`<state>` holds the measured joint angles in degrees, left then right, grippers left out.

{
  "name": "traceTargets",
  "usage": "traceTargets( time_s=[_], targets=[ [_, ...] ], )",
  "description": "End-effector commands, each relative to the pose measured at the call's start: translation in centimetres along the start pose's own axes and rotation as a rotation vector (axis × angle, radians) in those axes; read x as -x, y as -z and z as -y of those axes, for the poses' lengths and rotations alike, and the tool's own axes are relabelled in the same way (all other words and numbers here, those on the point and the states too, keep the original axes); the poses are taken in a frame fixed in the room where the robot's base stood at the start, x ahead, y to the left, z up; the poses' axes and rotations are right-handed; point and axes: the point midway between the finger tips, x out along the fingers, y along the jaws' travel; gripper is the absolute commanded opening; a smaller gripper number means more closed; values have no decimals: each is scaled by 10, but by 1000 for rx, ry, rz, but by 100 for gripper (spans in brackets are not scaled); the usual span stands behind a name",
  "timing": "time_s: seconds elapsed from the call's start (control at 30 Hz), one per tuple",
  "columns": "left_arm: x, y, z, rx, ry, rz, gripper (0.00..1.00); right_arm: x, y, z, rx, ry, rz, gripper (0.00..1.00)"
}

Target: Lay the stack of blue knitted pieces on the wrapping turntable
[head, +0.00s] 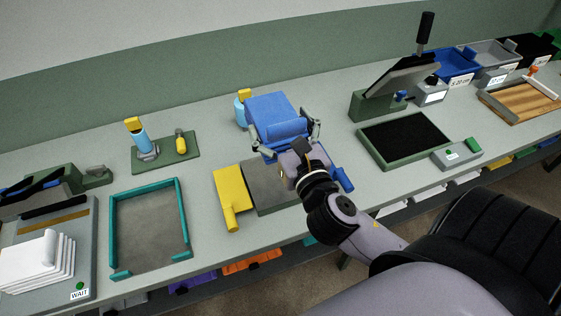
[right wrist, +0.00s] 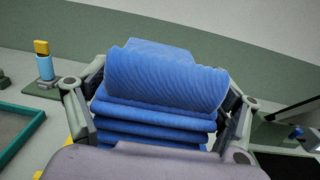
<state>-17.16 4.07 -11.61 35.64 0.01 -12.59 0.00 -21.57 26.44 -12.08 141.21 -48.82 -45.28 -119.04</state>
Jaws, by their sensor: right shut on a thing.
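The stack of blue knitted pieces (head: 274,110) is in my right gripper (head: 285,135), above the back of a grey plate (head: 268,187) between a yellow block and a blue block. In the right wrist view the stack (right wrist: 160,85) shows several folded layers, the top one ribbed and rolled over at its near edge. The fingers of my right gripper (right wrist: 160,118) are shut on its two sides. The stack's underside is hidden, so I cannot tell whether it touches anything. No plainly round turntable shows; I cannot tell which station is the wrapping turntable. My left gripper is out of view.
A teal-framed grey tray (head: 150,232) lies to the left, with a green bottle stand (head: 166,153) behind it. White folded pieces (head: 38,262) lie at far left. A green-framed black pad (head: 404,138) and a press (head: 395,85) stand to the right. Bins line the back right.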

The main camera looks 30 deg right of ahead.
Motion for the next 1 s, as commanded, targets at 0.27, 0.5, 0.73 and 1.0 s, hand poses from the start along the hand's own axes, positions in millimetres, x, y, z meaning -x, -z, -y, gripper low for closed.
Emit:
traceTargets(
  time_s=[0.27, 0.5, 0.73, 1.0],
  targets=[
    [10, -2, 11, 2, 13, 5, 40, -20, -20, 12, 8, 27, -29, 45],
    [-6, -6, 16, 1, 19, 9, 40, -18, 45, 13, 8, 30, -33, 44],
    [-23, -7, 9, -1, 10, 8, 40, -16, 103, 13, 7, 29, -32, 44],
    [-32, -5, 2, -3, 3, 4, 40, -16, 128, 13, 7, 26, -27, 44]
  ],
)
